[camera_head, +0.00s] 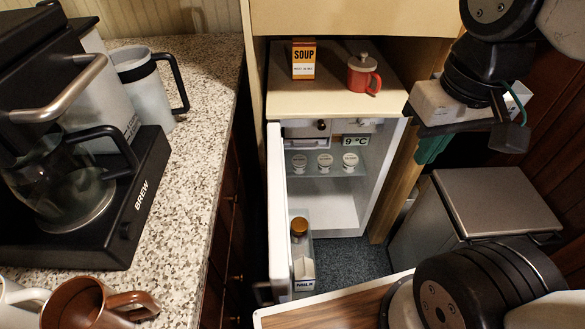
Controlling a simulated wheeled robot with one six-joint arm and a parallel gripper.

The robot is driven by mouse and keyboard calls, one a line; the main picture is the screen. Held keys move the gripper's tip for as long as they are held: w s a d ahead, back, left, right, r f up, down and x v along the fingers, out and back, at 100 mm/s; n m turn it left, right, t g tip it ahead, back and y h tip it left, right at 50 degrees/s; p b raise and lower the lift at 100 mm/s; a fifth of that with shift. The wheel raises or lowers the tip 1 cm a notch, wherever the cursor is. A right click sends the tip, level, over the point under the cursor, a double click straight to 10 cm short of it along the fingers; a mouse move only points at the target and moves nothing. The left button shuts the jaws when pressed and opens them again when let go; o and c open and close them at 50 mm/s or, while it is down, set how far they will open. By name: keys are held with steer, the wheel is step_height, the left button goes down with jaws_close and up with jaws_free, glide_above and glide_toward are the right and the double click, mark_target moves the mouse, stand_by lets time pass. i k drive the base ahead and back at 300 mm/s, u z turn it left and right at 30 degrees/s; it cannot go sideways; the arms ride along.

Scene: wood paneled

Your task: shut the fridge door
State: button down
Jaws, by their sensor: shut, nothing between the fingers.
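The small white fridge (377,180) stands open under a wooden top, with its lit inside showing. Its door (278,205) stands far out toward me on the left side of the opening, seen nearly edge on. The door's inner shelf holds a bottle with a brown cap (299,228) and a carton (304,268). My gripper (431,151) is at the right, with its teal fingers shut and empty. In the picture it lies right of the fridge opening, well apart from the door.
A stone counter (215,130) with a coffee maker (75,200) and mugs runs along the left, close to the door. A soup box (304,60) and red mug (363,75) stand on the fridge top. A grey bin (490,205) stands right. Dark carpet (350,258) shows before the fridge.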

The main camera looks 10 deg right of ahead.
mark_target(282, 256)
steer(key=u, duration=0.5)
steer(key=k, duration=1.15)
steer(key=z, duration=0.1)
steer(key=i, duration=0.75)
steer(key=u, duration=0.45)
